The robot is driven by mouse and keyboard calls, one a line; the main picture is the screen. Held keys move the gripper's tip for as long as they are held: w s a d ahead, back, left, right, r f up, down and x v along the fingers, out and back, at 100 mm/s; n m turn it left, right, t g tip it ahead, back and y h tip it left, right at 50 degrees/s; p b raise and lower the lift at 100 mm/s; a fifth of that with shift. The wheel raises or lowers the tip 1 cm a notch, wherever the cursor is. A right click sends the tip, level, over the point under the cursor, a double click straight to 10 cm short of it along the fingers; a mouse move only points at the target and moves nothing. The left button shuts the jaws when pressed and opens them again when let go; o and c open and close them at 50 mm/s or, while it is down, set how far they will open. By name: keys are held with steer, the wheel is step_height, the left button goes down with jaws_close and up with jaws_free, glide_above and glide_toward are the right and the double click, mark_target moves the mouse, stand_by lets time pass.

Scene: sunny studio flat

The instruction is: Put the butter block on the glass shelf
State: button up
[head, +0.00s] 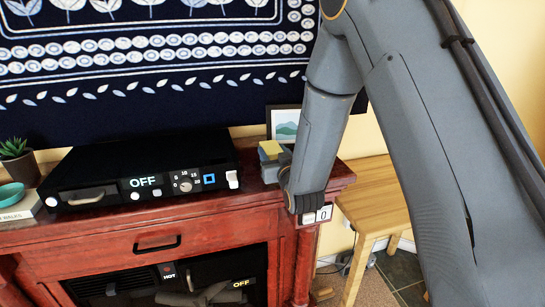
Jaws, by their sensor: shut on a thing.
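A small yellow block (271,148), which looks like the butter block, shows just left of my wrist, above the right end of the red cabinet's top. A grey-blue part shows under it; I cannot tell whether this belongs to the block. My gripper (283,165) is mostly hidden behind my wrist; a grey part of it shows beside the block. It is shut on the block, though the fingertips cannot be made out. I cannot pick out a glass shelf; it may lie in the dark lower compartment (215,268) marked OFF, but this is unclear.
A black appliance (100,170) marked OFF stands on the red cabinet (90,235). A picture frame (285,122) is behind my wrist. A plant (18,160) and teal bowl (9,194) stand at left. A wooden stool (368,195) stands at right.

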steer(key=shift+f, duration=0.95)
steer(key=shift+f, duration=0.15)
steer(key=o, duration=1.2)
